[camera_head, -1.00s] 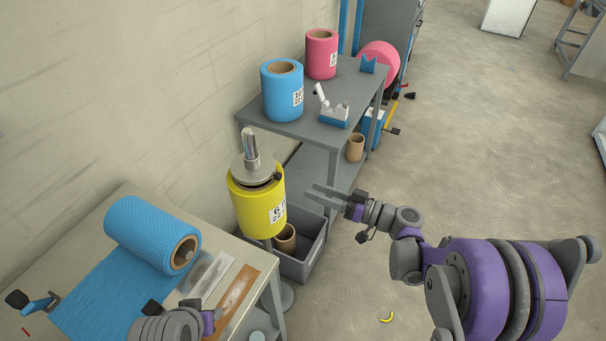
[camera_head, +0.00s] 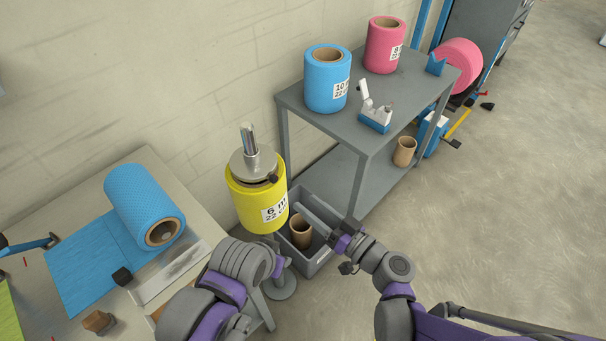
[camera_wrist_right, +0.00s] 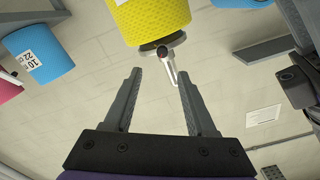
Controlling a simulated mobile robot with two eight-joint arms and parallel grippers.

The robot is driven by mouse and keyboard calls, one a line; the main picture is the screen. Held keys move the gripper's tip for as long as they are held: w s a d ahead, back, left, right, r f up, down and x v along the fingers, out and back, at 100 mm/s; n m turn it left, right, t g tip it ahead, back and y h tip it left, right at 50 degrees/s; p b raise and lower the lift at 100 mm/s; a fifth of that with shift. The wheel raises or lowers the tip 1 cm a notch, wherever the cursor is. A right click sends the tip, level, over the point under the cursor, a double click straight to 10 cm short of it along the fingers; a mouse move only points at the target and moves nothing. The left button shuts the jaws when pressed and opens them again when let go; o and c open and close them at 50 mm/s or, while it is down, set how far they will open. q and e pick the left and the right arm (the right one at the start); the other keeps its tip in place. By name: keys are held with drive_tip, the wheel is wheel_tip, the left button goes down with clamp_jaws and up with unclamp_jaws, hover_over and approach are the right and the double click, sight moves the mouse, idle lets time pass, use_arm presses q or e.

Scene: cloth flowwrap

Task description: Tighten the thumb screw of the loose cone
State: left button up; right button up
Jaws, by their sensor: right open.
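The yellow roll (camera_head: 256,207) stands upright on a vertical metal spindle (camera_head: 249,139). A grey metal cone (camera_head: 253,164) sits on its top, around the spindle. The cone's black thumb screw (camera_head: 273,179) sticks out at its right side. My right gripper (camera_head: 301,209) is open and empty, to the right of and below the screw, apart from it. The right wrist view shows the screw (camera_wrist_right: 162,53) beyond the gap between the fingers (camera_wrist_right: 157,80), beside the roll (camera_wrist_right: 150,20). My left arm shows at the bottom, but its fingers are hidden.
A grey bin (camera_head: 319,256) with a cardboard core (camera_head: 300,232) stands below the right gripper. The shelf cart (camera_head: 292,98) behind carries a blue roll (camera_head: 327,80) and a pink roll (camera_head: 385,45). A table (camera_head: 55,214) with a blue roll (camera_head: 143,203) is at left.

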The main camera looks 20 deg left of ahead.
sight(275, 179)
drive_tip(key=x, duration=0.5)
drive_tip(key=p+x, duration=0.1)
drive_tip(key=x, duration=0.5)
drive_tip(key=shift+s+a, duration=0.1)
drive_tip(key=shift+s, duration=0.15)
clamp_jaws()
